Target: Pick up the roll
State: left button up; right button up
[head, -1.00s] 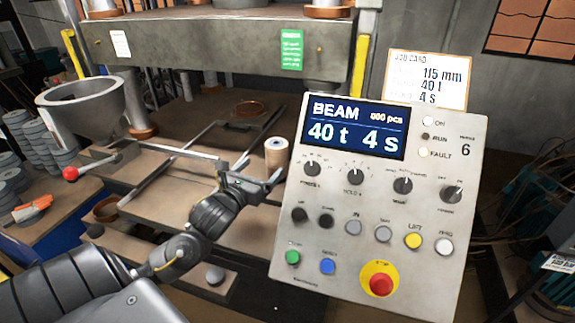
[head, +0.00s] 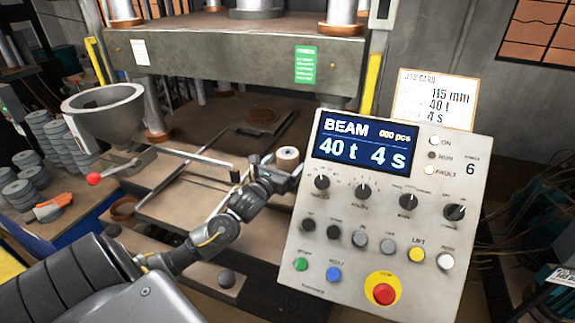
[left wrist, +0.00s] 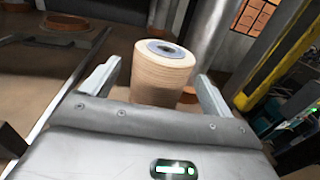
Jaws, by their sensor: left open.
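The roll (head: 288,155) is a tan upright cylinder standing on the press bed, behind the left edge of the control panel. In the left wrist view the roll (left wrist: 162,75) shows a grey core in its top and stands ahead of my palm, between the lines of the two fingers. My left gripper (head: 275,170) is open and close in front of the roll; its fingers (left wrist: 155,85) lie on either side of the roll's lower part. I cannot tell whether either finger touches it. The roll's base is partly hidden. My right gripper is not in view.
The control panel (head: 385,215) stands close to the right of my left gripper. A lever with a red knob (head: 93,179) and a grey funnel (head: 105,105) are to the left. The press beam (head: 230,50) hangs above the brown bed. Stacked grey discs (head: 20,190) stand at far left.

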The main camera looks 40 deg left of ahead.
pick_arm(q)
jog(key=shift+w+a+p, duration=0.15)
jog(key=shift+w+p, duration=0.05)
jog(key=shift+w, duration=0.5)
jog(key=shift+w+a+p, duration=0.1)
jog(key=shift+w+p, duration=0.05)
jog(key=shift+w, duration=0.5)
jog(key=c, duration=1.4)
